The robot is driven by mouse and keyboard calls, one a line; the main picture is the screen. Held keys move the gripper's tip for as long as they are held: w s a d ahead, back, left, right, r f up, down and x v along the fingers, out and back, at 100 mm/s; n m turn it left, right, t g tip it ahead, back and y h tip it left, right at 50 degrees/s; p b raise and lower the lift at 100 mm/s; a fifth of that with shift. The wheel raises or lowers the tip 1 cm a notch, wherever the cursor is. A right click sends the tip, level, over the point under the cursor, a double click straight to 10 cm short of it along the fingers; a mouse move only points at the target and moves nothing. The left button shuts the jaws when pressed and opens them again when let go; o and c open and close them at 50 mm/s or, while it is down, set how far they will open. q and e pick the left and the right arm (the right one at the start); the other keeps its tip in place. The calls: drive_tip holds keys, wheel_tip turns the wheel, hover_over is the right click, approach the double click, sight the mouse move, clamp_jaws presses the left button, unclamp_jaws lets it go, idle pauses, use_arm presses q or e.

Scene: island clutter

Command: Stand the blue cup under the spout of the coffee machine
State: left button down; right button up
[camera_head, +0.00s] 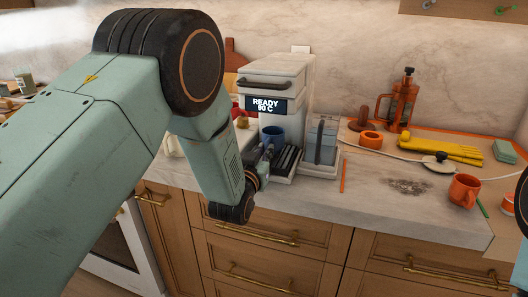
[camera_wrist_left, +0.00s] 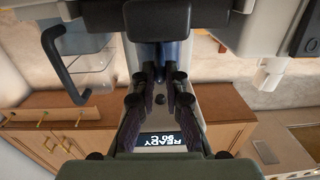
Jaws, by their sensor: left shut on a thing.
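The blue cup (camera_head: 273,136) looks upright in the head view, below the display of the pale coffee machine (camera_head: 285,76). It is at the left side of the dark slatted drip tray (camera_head: 287,161); I cannot tell whether it touches it. My left gripper (camera_head: 266,153) is shut on the cup from the front, and its fingers hide the cup's lower part. In the left wrist view the fingers reach the cup (camera_wrist_left: 176,53), which is partly hidden. The display reads "READY 90 C". The spout is not clearly visible. My right gripper is not in view.
A clear container (camera_head: 322,143) stands close to the machine's right. Farther right are an orange French press (camera_head: 402,100), yellow gloves (camera_head: 440,148), an orange mug (camera_head: 463,190) and a white cord. The counter's front middle is mostly bare, with dark crumbs (camera_head: 408,187).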

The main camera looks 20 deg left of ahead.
use_arm(q)
drive_tip(key=shift+f+b, duration=0.35)
drive_tip(key=shift+f, duration=0.15)
idle(0.8)
drive_tip(key=c, duration=1.3)
unclamp_jaws()
drive_tip(key=shift+s, duration=0.1)
drive_tip(key=s, duration=1.2)
